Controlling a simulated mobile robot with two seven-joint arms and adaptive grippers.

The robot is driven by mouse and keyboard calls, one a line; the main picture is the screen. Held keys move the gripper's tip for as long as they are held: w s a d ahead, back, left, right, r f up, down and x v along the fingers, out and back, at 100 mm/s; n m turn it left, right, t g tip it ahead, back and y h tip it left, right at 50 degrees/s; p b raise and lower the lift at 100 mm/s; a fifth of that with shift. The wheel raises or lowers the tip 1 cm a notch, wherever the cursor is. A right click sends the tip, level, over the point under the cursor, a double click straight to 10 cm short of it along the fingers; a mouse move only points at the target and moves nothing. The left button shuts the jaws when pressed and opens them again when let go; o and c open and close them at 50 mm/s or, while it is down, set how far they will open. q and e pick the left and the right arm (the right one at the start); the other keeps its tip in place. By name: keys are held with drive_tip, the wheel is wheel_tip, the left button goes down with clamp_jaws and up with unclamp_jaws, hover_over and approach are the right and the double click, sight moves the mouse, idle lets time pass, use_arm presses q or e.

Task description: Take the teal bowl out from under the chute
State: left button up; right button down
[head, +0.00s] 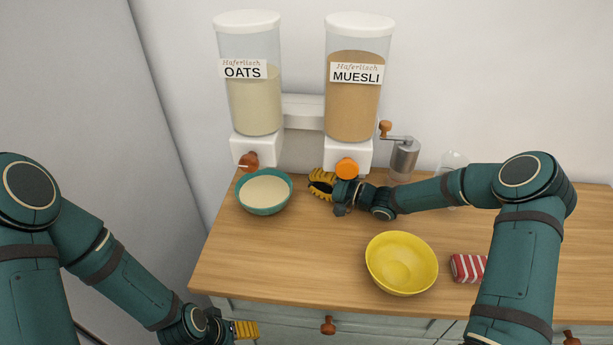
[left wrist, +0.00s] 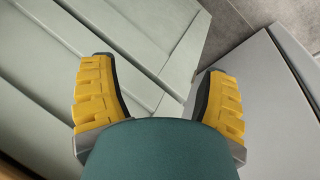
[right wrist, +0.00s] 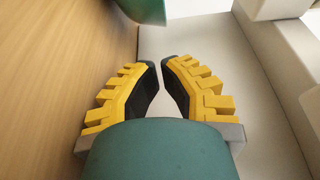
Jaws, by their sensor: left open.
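The teal bowl (head: 264,207) stands upright on the wooden counter below the chute of the oats dispenser (head: 254,105). Pale, oat-coloured contents fill much of it. My right gripper (head: 313,186) is low over the counter, just right of the bowl and apart from it, pointing towards it. In the right wrist view its fingertips (right wrist: 160,63) are close together with a narrow gap and nothing between them. The edge of the teal bowl (right wrist: 145,9) shows beyond them. My left gripper (head: 246,330) is open and empty in front of the counter; its spread fingers (left wrist: 158,88) face grey panels.
A muesli dispenser (head: 354,97) stands right of the oats one, above my right gripper. A grinder (head: 404,157) and a clear glass (head: 453,160) stand behind my right forearm. A yellow bowl (head: 402,262) and a red-striped item (head: 467,268) are in front. The counter's front left is clear.

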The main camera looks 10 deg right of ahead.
sight(266, 191)
drive_tip(key=x, duration=0.8)
drive_tip(key=shift+w+a+b, duration=0.15)
drive_tip(key=shift+a+b, duration=0.05)
drive_tip(key=shift+b, duration=0.2)
